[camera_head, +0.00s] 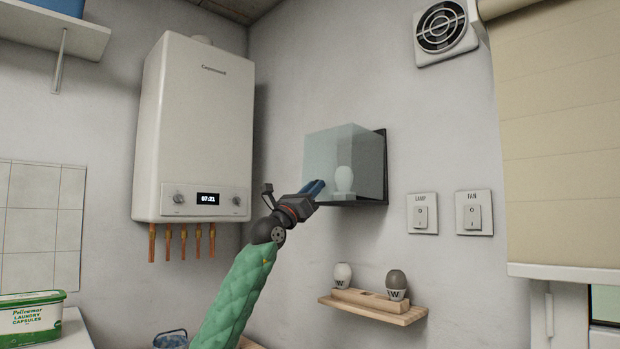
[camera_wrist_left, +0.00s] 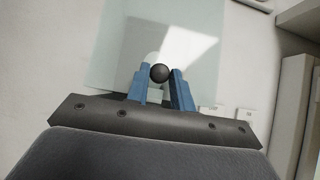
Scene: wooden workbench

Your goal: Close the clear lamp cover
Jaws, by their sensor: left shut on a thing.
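The clear lamp cover (camera_head: 330,148) is a see-through box on the wall at a dark backplate (camera_head: 385,165). A white bulb (camera_head: 344,179) shows through it. I cannot tell whether the cover meets the backplate all round. My left gripper (camera_head: 315,188) is at the cover's lower left front. In the left wrist view the blue fingers (camera_wrist_left: 160,88) are shut on a dark round knob (camera_wrist_left: 160,73), with the clear cover (camera_wrist_left: 115,50) behind it. In the head view the fingers hide the knob. My right gripper is not in view.
A wooden shelf (camera_head: 372,307) below holds two bulbs, one white (camera_head: 343,275) and one grey-topped (camera_head: 397,282). A lamp switch (camera_head: 422,213) and a fan switch (camera_head: 473,212) are at the right. A white boiler (camera_head: 195,130) hangs at the left.

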